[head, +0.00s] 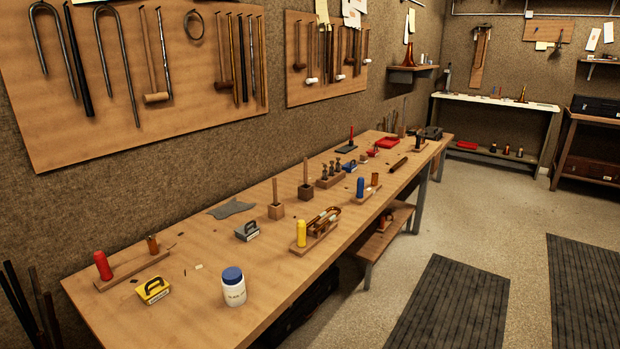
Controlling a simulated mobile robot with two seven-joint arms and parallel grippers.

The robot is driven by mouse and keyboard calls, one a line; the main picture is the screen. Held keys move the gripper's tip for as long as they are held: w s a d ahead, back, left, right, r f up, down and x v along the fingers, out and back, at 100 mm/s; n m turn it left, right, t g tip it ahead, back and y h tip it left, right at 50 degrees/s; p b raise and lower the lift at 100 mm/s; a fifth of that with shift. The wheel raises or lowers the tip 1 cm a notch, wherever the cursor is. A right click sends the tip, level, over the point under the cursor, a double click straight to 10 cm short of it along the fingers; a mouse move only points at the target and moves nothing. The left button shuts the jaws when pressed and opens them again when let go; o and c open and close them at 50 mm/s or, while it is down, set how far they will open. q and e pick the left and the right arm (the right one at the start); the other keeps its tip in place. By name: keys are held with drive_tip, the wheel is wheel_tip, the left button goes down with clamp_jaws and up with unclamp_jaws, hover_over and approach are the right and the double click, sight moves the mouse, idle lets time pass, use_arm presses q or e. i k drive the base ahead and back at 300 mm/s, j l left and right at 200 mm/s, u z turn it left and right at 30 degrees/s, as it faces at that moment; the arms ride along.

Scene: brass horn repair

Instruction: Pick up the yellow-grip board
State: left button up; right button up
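The yellow-grip board is a small wooden board (312,244) lying on the workbench, a little right of its middle and close to the front edge. An upright yellow grip (301,233) stands at its near left end. Curved brass tubing (326,219) sits on or against the board behind the grip. Neither of my grippers shows in the head view.
The long wooden workbench (215,320) carries a red-grip board (103,265), a blue-grip board (361,187), a yellow block with a black handle (153,290), a blue-lidded white jar (233,290) and a grey handled block (247,231). Bare wood lies between jar and yellow-grip board.

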sight(308, 236)
drive_tip(key=u, duration=0.2)
drive_tip(key=i+l+u, duration=0.2)
drive_tip(key=u, duration=0.15)
drive_tip(key=i+l+u, duration=0.1)
drive_tip(key=l+u, duration=0.25)
drive_tip(key=i+l+u, duration=0.1)
drive_tip(key=l, duration=0.35)
drive_tip(key=i+l+u, duration=0.1)
drive_tip(key=l, duration=0.35)
drive_tip(key=i+l+u, duration=0.1)
drive_tip(key=l, duration=0.35)
drive_tip(key=i+l+u, duration=0.1)
drive_tip(key=l, duration=0.35)
drive_tip(key=i+l, duration=0.1)
drive_tip(key=l, duration=0.45)
drive_tip(key=i+l, duration=0.1)
drive_tip(key=l, duration=0.4)
drive_tip(key=i+l, duration=0.1)
drive_tip(key=l, duration=0.45)
